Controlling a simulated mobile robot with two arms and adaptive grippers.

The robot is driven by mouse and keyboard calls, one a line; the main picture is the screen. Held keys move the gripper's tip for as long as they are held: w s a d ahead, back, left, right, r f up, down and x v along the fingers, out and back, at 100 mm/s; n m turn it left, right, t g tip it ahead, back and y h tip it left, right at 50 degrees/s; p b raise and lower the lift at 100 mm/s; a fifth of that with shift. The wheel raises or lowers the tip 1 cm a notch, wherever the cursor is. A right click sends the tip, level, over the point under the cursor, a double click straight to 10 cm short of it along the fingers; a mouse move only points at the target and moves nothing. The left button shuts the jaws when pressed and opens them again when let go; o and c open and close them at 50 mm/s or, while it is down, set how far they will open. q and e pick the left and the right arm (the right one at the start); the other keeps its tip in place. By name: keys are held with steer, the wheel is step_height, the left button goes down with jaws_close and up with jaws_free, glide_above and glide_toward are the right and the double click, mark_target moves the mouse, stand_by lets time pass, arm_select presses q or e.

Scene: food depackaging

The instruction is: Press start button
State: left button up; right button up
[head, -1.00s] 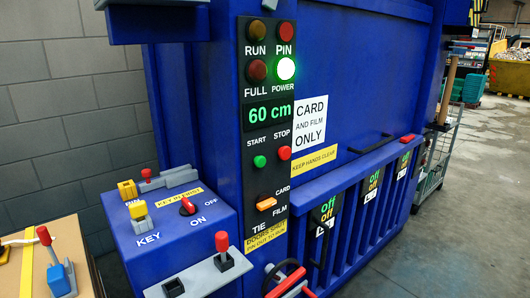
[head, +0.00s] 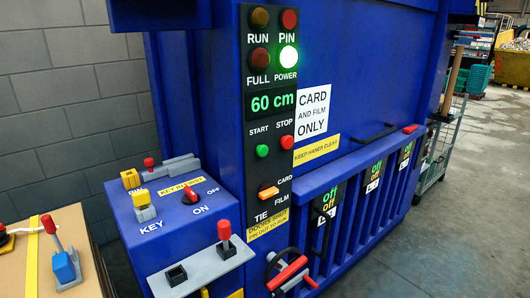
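The green start button (head: 262,151) sits under the word START on the black control panel (head: 258,178) of a blue machine. The red stop button (head: 287,142) is to its right. The power lamp (head: 288,57) glows bright. The run lamp (head: 260,18), the pin lamp (head: 289,19) and the full lamp (head: 258,59) look dark. The display (head: 271,103) reads 60 cm in green. An orange card/film switch (head: 268,191) is below the buttons. Neither of my grippers shows in the head view.
A blue key box (head: 172,222) with a yellow key (head: 142,206) and a red knob (head: 191,196) stands left of the panel. A red-handled lever (head: 225,237) and a red-and-black wheel (head: 288,272) are in front below. Open floor (head: 445,240) lies at the right.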

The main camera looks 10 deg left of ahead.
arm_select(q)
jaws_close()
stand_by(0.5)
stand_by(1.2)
